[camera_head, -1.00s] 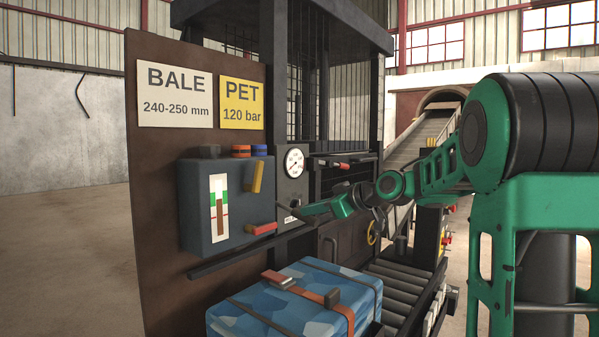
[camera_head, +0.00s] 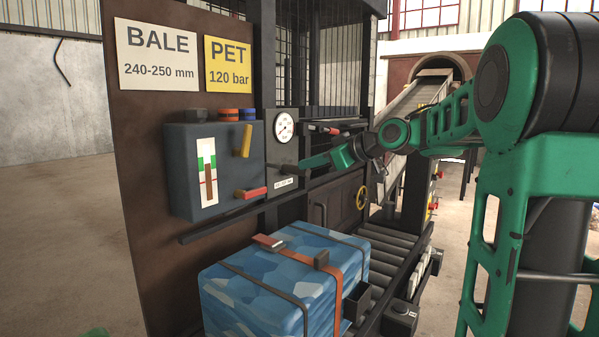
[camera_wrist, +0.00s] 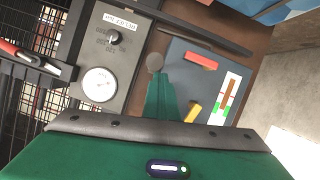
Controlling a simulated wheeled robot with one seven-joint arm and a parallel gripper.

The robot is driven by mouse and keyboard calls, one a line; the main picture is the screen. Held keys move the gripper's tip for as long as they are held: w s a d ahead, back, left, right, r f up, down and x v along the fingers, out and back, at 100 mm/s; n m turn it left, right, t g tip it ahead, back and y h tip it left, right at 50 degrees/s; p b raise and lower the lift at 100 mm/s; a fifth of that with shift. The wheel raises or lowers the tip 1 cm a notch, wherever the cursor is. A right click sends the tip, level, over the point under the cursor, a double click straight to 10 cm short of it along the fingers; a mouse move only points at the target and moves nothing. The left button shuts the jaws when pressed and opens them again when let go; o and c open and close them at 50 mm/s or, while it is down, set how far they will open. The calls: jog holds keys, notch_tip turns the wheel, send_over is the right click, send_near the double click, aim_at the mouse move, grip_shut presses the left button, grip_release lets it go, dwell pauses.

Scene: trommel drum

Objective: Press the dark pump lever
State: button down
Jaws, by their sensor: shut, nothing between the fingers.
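A grey control box (camera_head: 180,170) carries a yellow lever (camera_head: 246,140) and a red lever (camera_head: 250,192). A pressure gauge (camera_head: 284,126) sits above the lever. A strapped blue bale (camera_head: 245,300) stands below, beside rollers (camera_head: 390,247). Open floor lies left.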

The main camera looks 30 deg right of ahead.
jog(key=s+d, duration=0.3)
jog(key=s, duration=0.4)
jog(key=shift+r, duration=0.25)
dwell(0.4)
dwell(0.6)
jog(key=s+f+m+g+h, duration=0.25)
jog(key=s+f+m, duration=0.2)
jog(key=f, duration=0.55)
jog(key=s+f+m+g+h, duration=0.1)
jog(key=s+f+m+g, duration=0.2)
jog(key=s+f, duration=0.3)
jog(key=s+f+m+g+h, duration=0.1)
jog(key=s+f+m+g, duration=0.2)
jog(key=s, duration=1)
jog(key=s+a+f+m+g+h, duration=0.1)
jog(key=s+f+m+g, duration=0.2)
jog(key=s+f, duration=0.6)
jog(key=shift+s+g, duration=0.6)
jog(key=shift+g, duration=0.15)
jog(key=shift+f, duration=0.1)
